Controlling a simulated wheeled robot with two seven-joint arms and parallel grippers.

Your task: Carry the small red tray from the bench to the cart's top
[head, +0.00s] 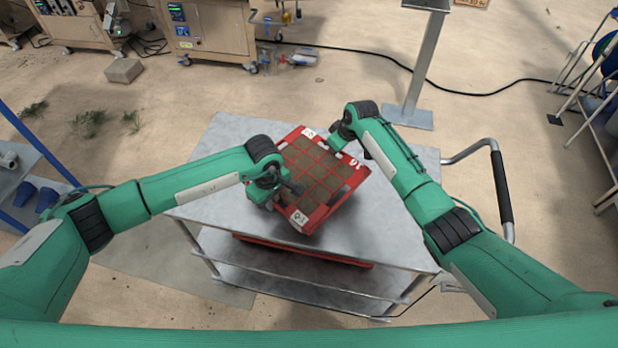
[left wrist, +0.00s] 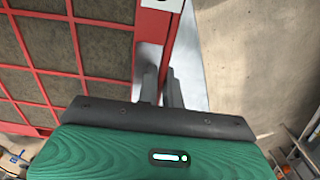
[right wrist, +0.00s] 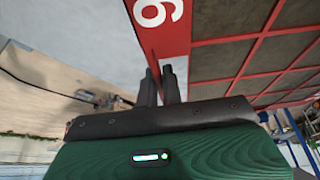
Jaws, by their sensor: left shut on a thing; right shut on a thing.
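The small red tray (head: 337,203) has a red grid over brown soil-filled cells. It is over the cart's grey metal top (head: 385,232), turned at an angle to it. I cannot tell whether its underside touches the top. My left gripper (head: 285,190) is shut on the tray's near left edge; the red rim (left wrist: 150,48) is between its fingers in the left wrist view. My right gripper (head: 343,140) is shut on the far edge; the rim with a white number label (right wrist: 165,35) is at its fingers in the right wrist view.
Another red item (head: 300,252) lies on the cart's lower shelf. The cart's handle (head: 502,188) sticks out at the right. A grey post on a foot plate (head: 410,118) stands behind the cart. Wooden cabinets (head: 215,30) are at the back. Bare cart top shows around the tray.

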